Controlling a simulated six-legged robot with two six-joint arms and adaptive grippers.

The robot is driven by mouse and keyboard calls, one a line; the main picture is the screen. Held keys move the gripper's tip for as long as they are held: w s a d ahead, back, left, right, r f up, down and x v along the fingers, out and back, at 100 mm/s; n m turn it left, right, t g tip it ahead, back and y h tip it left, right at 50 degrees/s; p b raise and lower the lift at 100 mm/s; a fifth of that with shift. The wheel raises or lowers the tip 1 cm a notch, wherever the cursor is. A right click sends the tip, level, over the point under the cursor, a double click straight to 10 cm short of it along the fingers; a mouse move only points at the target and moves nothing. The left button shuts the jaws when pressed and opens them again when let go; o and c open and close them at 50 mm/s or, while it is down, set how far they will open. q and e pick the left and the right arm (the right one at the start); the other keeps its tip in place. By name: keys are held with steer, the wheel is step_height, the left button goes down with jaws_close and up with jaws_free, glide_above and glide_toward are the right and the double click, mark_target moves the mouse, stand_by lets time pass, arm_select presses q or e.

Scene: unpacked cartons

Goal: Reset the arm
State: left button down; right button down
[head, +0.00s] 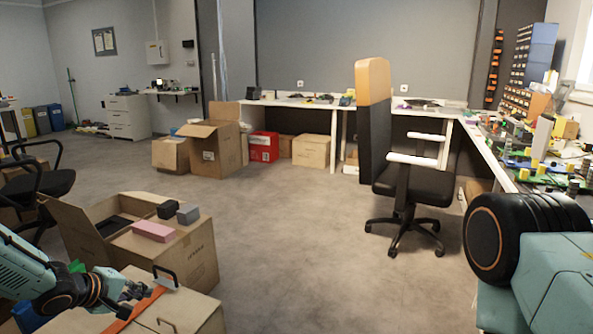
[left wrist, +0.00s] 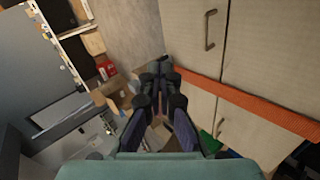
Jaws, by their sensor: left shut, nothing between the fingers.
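My left arm comes in from the lower left in the head view. Its gripper (head: 128,293) is shut and empty, just over or beside the carton with an orange strip (head: 140,308). In the left wrist view the fingers (left wrist: 160,72) are together with nothing between them, and the carton front with a metal handle (left wrist: 209,30) and the orange strip lies to their right. I cannot tell whether the gripper touches the carton. Part of my right arm (head: 545,262) shows at the lower right of the head view; its gripper is out of the picture.
A black chair (head: 410,185) stands right of centre. A cluttered bench (head: 500,165) runs along the right. The middle floor is clear.

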arm_select(q)
steer(key=s+d+f+m+g+p, duration=0.1)
steer(key=s+d+f+m, duration=0.3)
steer(key=s+d, duration=0.3)
steer(key=s+d+f+m+g, duration=0.2)
steer(key=s+d+f+m, duration=0.25)
steer(key=s, duration=0.45)
steer(key=s+d+f+m+g+y+p, duration=0.1)
steer(key=s+g, duration=0.5)
steer(key=s, duration=2.2)
steer(key=f+m+y+p, duration=0.1)
steer(key=y+p, duration=0.1)
steer(key=shift+s+d+f+m+y, duration=0.2)
steer(key=shift+d+m+y, duration=0.1)
steer(key=shift+d+m, duration=0.1)
